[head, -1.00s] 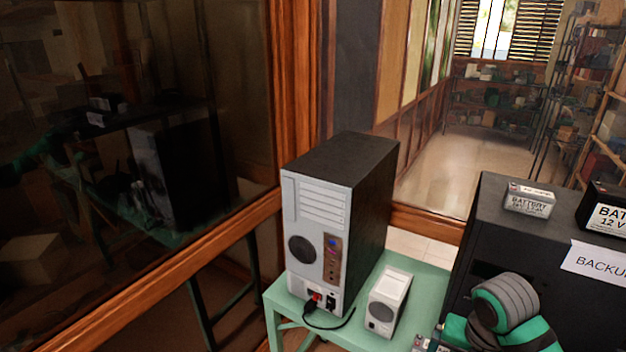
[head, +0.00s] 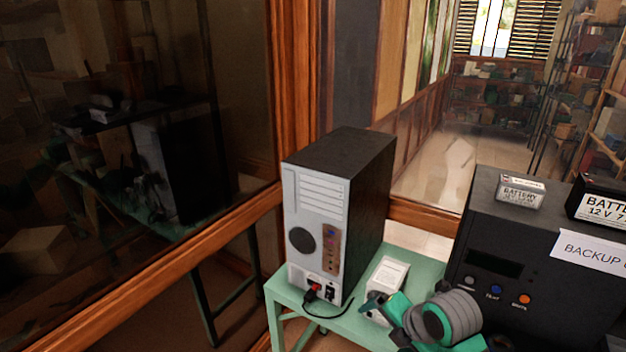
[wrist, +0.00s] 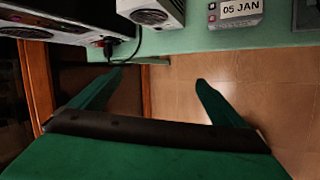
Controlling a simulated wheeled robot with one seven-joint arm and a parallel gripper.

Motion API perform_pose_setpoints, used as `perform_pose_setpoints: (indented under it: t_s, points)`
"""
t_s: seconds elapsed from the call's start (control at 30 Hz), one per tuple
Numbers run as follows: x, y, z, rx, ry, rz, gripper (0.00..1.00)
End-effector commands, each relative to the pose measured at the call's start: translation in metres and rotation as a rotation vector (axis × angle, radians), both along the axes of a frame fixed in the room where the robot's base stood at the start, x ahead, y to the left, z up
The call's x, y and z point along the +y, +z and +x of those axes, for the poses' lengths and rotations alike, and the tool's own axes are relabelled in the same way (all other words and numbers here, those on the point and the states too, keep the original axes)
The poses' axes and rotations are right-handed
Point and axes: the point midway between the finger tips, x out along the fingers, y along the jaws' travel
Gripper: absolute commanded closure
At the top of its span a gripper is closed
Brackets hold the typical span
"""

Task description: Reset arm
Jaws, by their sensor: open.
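My arm, green and grey, shows at the lower right of the head view, with my gripper (head: 376,306) in front of the small white box (head: 391,272) and partly hiding it. In the wrist view my gripper (wrist: 160,78) has its two green fingers spread wide. Nothing is between them; brown tiled floor and the table's edge lie behind.
A computer tower (head: 312,225) with a plugged black cable stands on the green table (head: 290,293). A black backup unit (head: 495,262) with coloured buttons stands to the right, batteries (head: 520,191) on top. Glass panes stand behind.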

Motion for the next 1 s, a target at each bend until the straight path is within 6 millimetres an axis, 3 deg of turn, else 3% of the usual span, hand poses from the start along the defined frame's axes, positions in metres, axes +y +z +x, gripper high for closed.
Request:
perform_pose_setpoints:
  t_s: [0.03, 0.2, 0.5, 0.77, 1.0]
  points:
    - [0.025, -0.002, 0.01, -0.038, -0.025, 0.074, 0.05]
    - [0.086, 0.003, 0.038, -0.148, -0.152, 0.318, 0.05]
    - [0.166, 0.006, 0.055, -0.243, -0.403, 0.753, 0.05]
    - [0.207, -0.008, 0.042, -0.25, -0.645, 1.093, 0.05]
    - [0.226, -0.039, 0.008, -0.227, -0.881, 1.346, 0.05]
